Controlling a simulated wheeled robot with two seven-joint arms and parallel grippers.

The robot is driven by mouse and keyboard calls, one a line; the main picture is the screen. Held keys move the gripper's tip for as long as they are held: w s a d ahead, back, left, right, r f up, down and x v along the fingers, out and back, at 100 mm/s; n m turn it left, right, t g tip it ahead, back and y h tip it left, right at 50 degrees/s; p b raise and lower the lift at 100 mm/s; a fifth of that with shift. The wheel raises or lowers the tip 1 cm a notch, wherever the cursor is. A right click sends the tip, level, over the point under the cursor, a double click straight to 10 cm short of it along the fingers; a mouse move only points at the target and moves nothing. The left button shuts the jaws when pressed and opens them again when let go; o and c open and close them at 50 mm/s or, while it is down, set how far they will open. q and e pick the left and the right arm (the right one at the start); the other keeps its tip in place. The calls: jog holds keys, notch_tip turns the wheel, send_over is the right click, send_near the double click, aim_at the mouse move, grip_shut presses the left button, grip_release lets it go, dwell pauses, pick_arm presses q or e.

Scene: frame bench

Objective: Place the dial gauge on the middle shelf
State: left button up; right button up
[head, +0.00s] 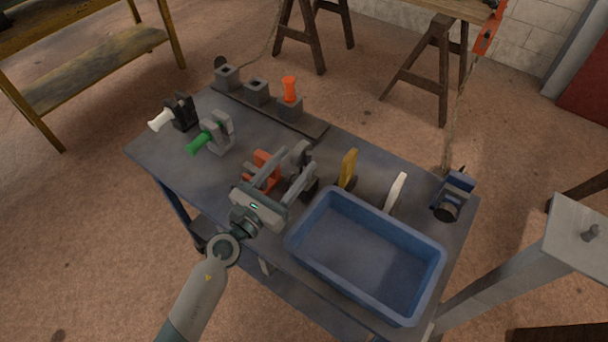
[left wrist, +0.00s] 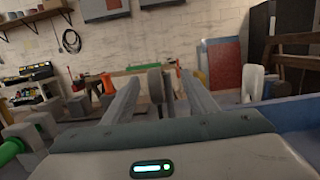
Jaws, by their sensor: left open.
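My left gripper (head: 297,163) reaches over the near edge of the blue-grey bench (head: 240,170), fingers apart. A grey piece with a rounded top and dark base (head: 300,152) stands at its fingertips; I cannot tell for sure that it is the dial gauge. In the left wrist view this rounded piece (left wrist: 155,84) shows upright between the open fingers (left wrist: 158,100), with no visible grip on it. A blue piece with a dark round part (head: 448,210) stands at the bench's right end. I cannot pick out a middle shelf with certainty. My right gripper is not in view.
An orange clamp (head: 262,170) stands close left of the gripper; green-handled (head: 214,133) and white-handled (head: 178,112) ones are farther left. A blue bin (head: 300,243), a yellow block (head: 348,168) and a white block (head: 396,192) are at right. A yellow-framed rack (head: 105,65) stands back left.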

aim_at(298, 155)
pick_arm(q)
jog(key=x, duration=0.1)
jog(key=p+x, duration=0.1)
jog(key=x, duration=0.2)
jog(key=shift+w+d+r, duration=0.1)
jog(key=shift+w+r, duration=0.1)
jog(key=shift+r, duration=0.15)
jog(key=shift+w+d, duration=0.2)
jog(key=shift+w, duration=0.05)
jog(key=shift+c, duration=0.4)
grip_shut()
dwell(0.8)
jog(key=shift+a+r, duration=0.1)
